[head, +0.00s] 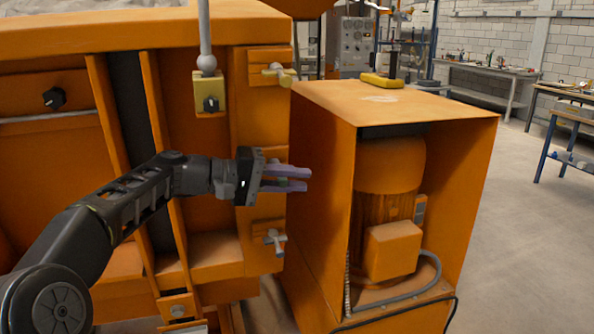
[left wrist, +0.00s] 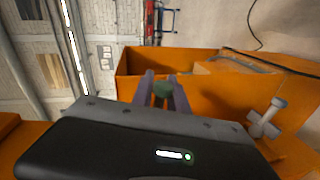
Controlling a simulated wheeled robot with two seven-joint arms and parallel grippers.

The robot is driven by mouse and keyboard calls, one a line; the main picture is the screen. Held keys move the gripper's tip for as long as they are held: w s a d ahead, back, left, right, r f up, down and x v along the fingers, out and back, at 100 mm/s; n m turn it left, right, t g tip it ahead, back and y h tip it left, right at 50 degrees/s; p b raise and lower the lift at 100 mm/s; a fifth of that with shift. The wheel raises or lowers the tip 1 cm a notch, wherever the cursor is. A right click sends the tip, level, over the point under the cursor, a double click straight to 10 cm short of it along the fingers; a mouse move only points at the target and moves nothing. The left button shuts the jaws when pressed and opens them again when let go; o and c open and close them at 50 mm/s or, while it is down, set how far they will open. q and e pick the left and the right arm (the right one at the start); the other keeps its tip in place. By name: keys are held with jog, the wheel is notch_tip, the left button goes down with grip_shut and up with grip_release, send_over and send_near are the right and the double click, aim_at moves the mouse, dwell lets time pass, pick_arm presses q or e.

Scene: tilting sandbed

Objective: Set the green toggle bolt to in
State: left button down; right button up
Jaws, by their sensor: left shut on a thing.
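My left gripper (head: 307,180) reaches in from the left at the orange machine's right edge, with its purple fingers pointing right. The green toggle bolt (head: 283,184) shows as a small green piece between the fingers. In the left wrist view the green bolt (left wrist: 163,89) sits between the two fingers (left wrist: 164,84), which are shut on it. Its mount and most of its body are hidden by the gripper, so I cannot tell its setting. My right gripper is not in view.
A yellowish toggle bolt (head: 276,73) is above and a grey one (head: 275,240) below on the same orange panel. An open orange motor housing (head: 455,180) stands close on the right.

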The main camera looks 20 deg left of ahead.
pick_arm(q)
jog(key=shift+a, duration=0.1)
dwell(0.4)
jog(key=c, duration=1.3)
grip_release()
jog(key=shift+s+a, duration=0.1)
jog(key=v, duration=0.7)
jog(key=shift+a+b, duration=0.3)
jog(key=shift+b, duration=0.05)
jog(key=shift+s+g, duration=0.1)
jog(key=shift+g, duration=0.2)
